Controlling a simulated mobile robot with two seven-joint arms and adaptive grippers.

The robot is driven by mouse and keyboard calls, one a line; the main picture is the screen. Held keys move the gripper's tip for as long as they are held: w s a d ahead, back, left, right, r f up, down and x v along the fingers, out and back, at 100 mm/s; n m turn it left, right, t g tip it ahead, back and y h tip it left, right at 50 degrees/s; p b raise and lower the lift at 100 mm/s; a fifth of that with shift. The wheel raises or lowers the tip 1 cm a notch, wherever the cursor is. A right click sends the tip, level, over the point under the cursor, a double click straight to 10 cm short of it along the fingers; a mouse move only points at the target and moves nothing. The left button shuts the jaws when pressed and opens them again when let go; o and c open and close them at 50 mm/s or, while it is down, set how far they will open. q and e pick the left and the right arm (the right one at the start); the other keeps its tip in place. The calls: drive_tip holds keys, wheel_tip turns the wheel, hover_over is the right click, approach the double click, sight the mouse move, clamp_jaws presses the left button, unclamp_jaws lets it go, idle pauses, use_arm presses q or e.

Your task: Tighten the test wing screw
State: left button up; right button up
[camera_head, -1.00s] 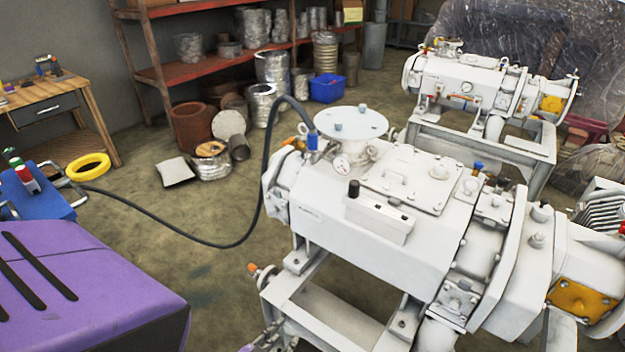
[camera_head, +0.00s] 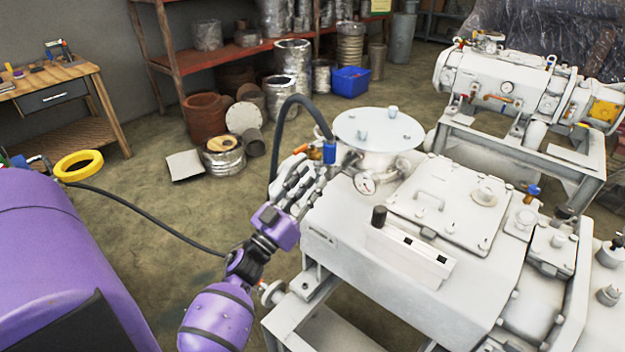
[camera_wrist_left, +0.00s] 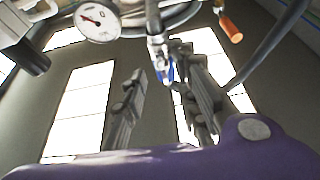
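My left gripper (camera_head: 306,176) is at the near left side of the white vacuum machine, close to the hose fitting and the round pressure gauge (camera_head: 365,184). A small blue piece (camera_head: 329,152) on the fitting shows just beyond the fingertips; I cannot tell for sure that it is the test wing screw. In the left wrist view, the gripper's two fingers (camera_wrist_left: 160,90) stand apart. The blue piece (camera_wrist_left: 171,73) shows between them in the picture, nearer the right finger, which partly overlaps it. I cannot tell whether it is touched. My right gripper is not in view.
A black hose (camera_head: 283,112) arches from the fitting. An orange handle (camera_wrist_left: 230,25) is beside the fitting. A round flange lid (camera_head: 378,128) and a white switch box (camera_head: 411,252) are on the machine. A second machine (camera_head: 500,80) stands behind.

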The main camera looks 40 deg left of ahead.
use_arm(q)
drive_tip(key=shift+w+r, duration=0.2)
drive_tip(key=shift+w, duration=0.5)
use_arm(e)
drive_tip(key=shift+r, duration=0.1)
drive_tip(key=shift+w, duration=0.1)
use_arm(q)
drive_tip(key=c, duration=0.5)
clamp_jaws()
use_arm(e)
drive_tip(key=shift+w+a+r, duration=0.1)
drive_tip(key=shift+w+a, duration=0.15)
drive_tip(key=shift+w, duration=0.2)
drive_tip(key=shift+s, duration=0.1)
